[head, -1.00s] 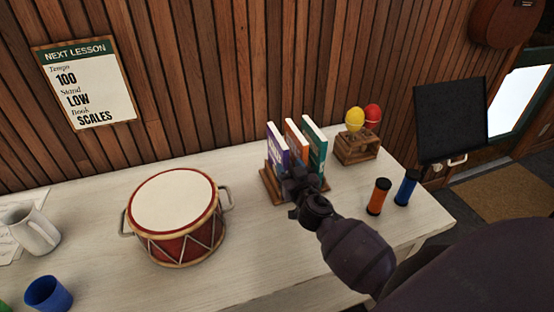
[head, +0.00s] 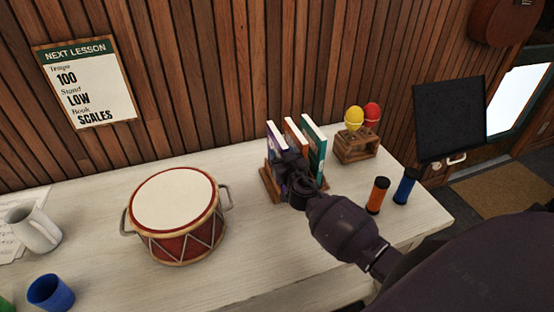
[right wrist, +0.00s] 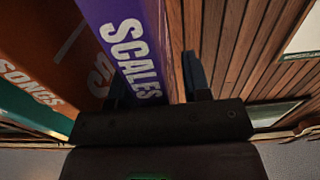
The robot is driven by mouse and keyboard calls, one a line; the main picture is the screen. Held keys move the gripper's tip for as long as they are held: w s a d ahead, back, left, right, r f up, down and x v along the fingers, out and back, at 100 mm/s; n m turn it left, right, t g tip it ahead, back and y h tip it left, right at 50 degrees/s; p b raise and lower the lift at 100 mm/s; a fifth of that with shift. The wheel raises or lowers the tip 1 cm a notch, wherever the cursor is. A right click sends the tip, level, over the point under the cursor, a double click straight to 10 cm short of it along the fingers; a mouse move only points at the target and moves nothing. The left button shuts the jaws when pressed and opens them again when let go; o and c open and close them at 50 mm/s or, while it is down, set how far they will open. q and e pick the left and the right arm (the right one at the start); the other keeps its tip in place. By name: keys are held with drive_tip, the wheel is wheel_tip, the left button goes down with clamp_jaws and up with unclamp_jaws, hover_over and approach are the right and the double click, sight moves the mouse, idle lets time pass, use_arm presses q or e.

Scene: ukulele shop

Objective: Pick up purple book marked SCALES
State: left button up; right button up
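The purple book marked SCALES (head: 272,143) stands upright at the left end of a small wooden rack (head: 267,184), beside an orange book (head: 291,130) and a teal book (head: 315,148). My right gripper (head: 287,166) is at the front of the books and hides their lower parts. In the right wrist view, the SCALES spine (right wrist: 137,50) lies between the two fingers of the right gripper (right wrist: 157,80). One finger is by the orange book's side, the other on the outer side with a narrow gap. It looks open around the book. My left gripper is not in view.
A red drum (head: 177,215) stands left of the rack. A wooden holder (head: 355,149) with yellow and red shakers is to the right, near orange (head: 377,195) and blue (head: 405,186) cylinders. A white mug (head: 35,230) and blue cup (head: 50,293) are at far left.

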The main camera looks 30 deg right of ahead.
clamp_jaws()
